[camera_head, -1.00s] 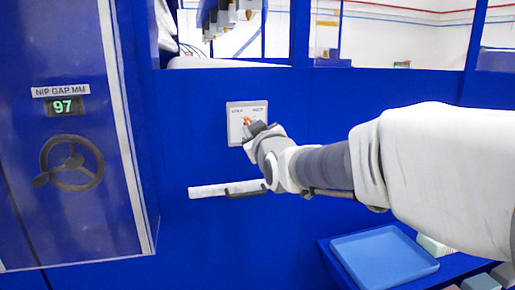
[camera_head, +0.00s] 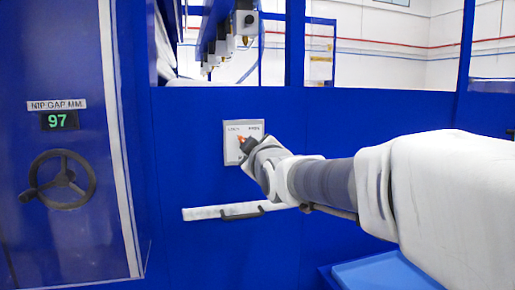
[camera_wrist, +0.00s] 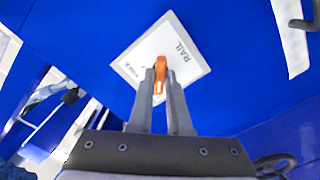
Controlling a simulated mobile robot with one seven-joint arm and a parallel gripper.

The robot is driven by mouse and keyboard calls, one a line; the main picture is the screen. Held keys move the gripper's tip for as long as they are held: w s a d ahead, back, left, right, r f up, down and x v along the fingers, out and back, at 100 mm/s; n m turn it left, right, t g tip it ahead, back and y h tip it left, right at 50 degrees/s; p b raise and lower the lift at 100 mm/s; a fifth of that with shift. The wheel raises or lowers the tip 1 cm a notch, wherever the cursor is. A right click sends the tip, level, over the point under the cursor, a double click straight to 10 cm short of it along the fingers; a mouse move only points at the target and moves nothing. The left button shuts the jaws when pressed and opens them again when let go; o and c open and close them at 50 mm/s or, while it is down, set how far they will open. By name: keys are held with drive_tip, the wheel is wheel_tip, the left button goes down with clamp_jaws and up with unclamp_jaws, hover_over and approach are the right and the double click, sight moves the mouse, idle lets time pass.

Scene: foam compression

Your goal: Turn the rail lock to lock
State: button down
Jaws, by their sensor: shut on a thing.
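The rail lock is a small orange lever on a light square plate (camera_head: 234,129) fixed to the blue wall. In the wrist view the orange lever (camera_wrist: 159,72) sits between my two grey fingertips, and the plate (camera_wrist: 187,57) shows the word RAIL. My gripper (camera_wrist: 160,85) is shut on the lever, with the fingers reaching to the plate. In the head view my gripper (camera_head: 246,145) is at the lower right of the plate and covers part of it. The orange lever (camera_head: 241,138) shows only slightly there, and its exact angle is hard to read.
A handwheel (camera_head: 59,180) and a display (camera_head: 59,120) reading 97 are on the left panel. A white bar (camera_head: 205,212) with a dark handle (camera_head: 242,214) is on the wall below the plate. A blue tray (camera_head: 385,274) is at the lower right.

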drive_tip(key=c, duration=0.9)
unclamp_jaws()
drive_tip(key=shift+o, duration=0.2)
drive_tip(key=p+v, duration=0.1)
drive_tip(key=v, duration=1.6)
drive_tip(key=shift+s, duration=0.2)
drive_tip(key=shift+r, duration=0.1)
